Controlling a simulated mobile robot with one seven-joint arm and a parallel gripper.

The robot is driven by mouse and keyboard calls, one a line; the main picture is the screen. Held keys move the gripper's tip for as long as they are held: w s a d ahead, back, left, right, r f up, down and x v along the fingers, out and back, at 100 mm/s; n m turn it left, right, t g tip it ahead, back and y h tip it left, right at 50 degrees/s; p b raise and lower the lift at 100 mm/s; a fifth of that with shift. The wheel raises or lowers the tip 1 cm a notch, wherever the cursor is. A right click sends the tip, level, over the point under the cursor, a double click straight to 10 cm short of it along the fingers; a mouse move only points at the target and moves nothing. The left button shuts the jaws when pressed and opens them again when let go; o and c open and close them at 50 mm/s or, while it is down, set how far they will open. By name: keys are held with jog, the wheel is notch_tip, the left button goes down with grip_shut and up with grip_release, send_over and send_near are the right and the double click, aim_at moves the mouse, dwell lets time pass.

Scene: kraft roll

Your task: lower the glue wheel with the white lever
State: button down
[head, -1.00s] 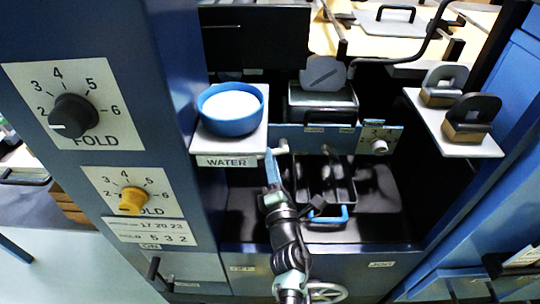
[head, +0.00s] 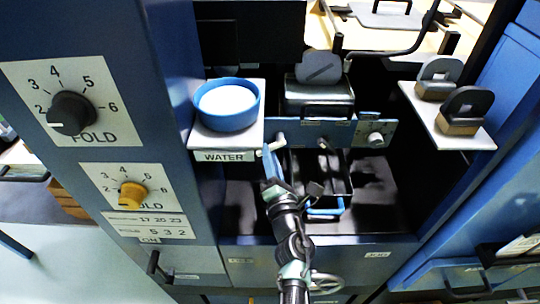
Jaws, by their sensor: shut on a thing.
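The white lever (head: 279,140) is a short pale stub on the left end of a blue bar, just right of the WATER shelf. My gripper (head: 269,160) reaches up from below, with its blue fingers at the lever. It is shut on the lever, though the fingers hide most of the contact. A dark grey disc (head: 320,67), which may be the glue wheel, stands upright above a metal box behind the bar. I cannot tell whether it touches anything below.
A blue bowl (head: 227,104) with white contents stands on the WATER shelf (head: 200,136), close left of my gripper. A black tray with a blue handle (head: 326,213) is right of my arm. A right shelf (head: 470,137) holds two dark-topped blocks.

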jog(key=c, duration=0.8)
grip_release()
jog(key=p+v, duration=0.2)
jog(key=v, duration=1.1)
